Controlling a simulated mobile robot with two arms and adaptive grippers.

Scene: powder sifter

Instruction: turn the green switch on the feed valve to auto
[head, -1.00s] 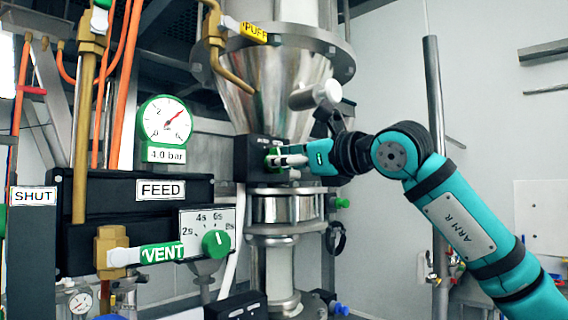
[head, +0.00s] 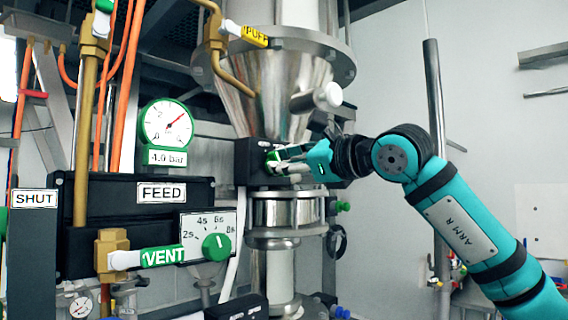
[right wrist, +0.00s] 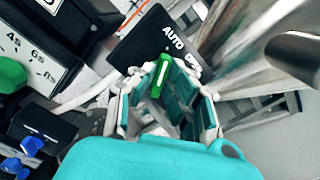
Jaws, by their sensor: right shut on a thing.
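The green switch (head: 272,156) sits on the front of a black feed valve box (head: 246,160) below the steel cone. My right gripper (head: 284,160) reaches it from the right, with its fingers around the switch. In the right wrist view the green switch (right wrist: 158,79) has a white line and stands between the fingers of my right gripper (right wrist: 160,85). The black box (right wrist: 140,45) there reads AUTO, with a second label partly hidden beside it. The line's top end lies near these labels; its exact setting is unclear. My left gripper is not in view.
A steel cone (head: 270,85) and a white-ended handle (head: 328,95) are close above my right gripper. To the left are a FEED panel (head: 140,215), a pressure gauge (head: 167,123), a green timer dial (head: 216,247) and a VENT lever (head: 163,256). Free room lies at right.

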